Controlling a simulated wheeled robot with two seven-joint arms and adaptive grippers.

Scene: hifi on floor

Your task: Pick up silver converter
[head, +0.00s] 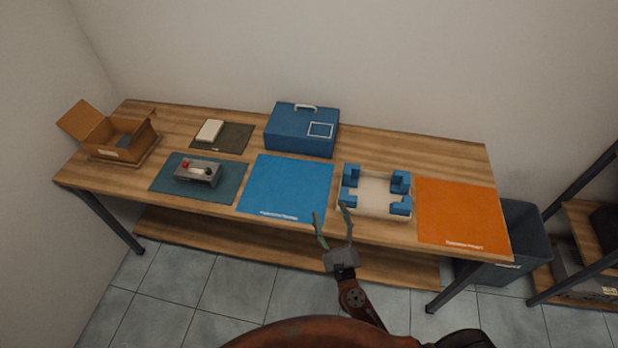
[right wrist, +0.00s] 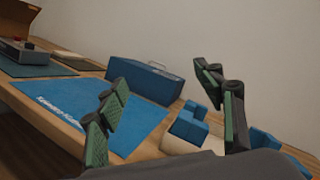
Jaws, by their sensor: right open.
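A small silver box (head: 198,173) with a red knob and a dark knob, which looks like the silver converter, sits on a teal mat (head: 229,187) on the left part of the table. It also shows at the left edge of the right wrist view (right wrist: 24,51). My right gripper (head: 331,214) is open and empty at the table's front edge, in front of the blue mat and well to the right of the silver box. In the right wrist view its two fingers (right wrist: 162,95) stand wide apart with nothing between them. My left gripper is not in view.
The wooden table (head: 185,130) holds an open cardboard box (head: 105,137), a blue case (head: 300,130), a blue mat (head: 288,186), a white tray with blue blocks (head: 375,190) and an orange mat (head: 461,213). A dark bin (head: 520,240) and shelf stand at right. The blue mat is clear.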

